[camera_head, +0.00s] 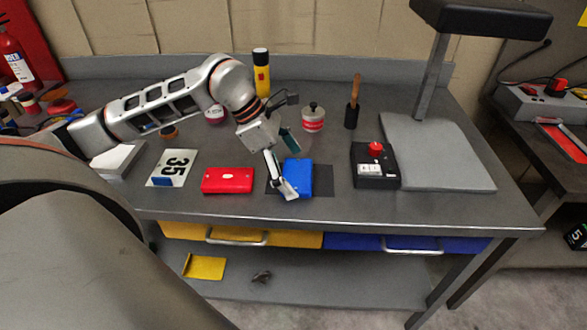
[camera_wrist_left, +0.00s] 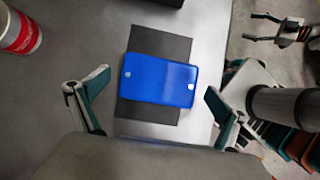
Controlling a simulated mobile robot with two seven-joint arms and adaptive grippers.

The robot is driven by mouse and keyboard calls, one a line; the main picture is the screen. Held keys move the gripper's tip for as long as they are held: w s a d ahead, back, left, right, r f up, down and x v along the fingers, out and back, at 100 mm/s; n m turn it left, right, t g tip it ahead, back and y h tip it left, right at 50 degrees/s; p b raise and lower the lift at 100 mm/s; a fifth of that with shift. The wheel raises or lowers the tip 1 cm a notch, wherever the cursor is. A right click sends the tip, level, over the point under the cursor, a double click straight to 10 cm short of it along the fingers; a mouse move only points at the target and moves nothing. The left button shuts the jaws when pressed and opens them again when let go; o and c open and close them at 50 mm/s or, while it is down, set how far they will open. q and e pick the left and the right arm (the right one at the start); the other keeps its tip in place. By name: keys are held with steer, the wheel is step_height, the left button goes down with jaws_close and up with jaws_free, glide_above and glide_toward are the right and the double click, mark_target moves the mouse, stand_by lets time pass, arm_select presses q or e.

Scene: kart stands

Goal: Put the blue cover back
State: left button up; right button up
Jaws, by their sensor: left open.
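The blue cover (camera_head: 299,178) lies flat on a dark mat (camera_head: 322,181) on the grey workbench. In the left wrist view the blue cover (camera_wrist_left: 160,80) sits across the dark mat (camera_wrist_left: 160,42), with a small pale spot near each end. My left gripper (camera_head: 290,168) is over the cover, its fingers partly hiding the cover's left side. In the left wrist view the left gripper (camera_wrist_left: 148,95) is open, one finger to each side of the cover, with nothing held. Whether a finger touches the cover I cannot tell. My right gripper is not clearly identifiable in the head view.
A red cover (camera_head: 228,180) lies left of the blue one, beside a number plate (camera_head: 172,168). A black box with a red button (camera_head: 375,165) stands to the right. A red-and-white canister (camera_head: 313,118) stands behind. A yellow piece (camera_head: 204,267) lies on the lower shelf.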

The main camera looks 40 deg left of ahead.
arm_select(q)
steer(key=shift+r, duration=0.2)
steer(key=v, duration=1.2)
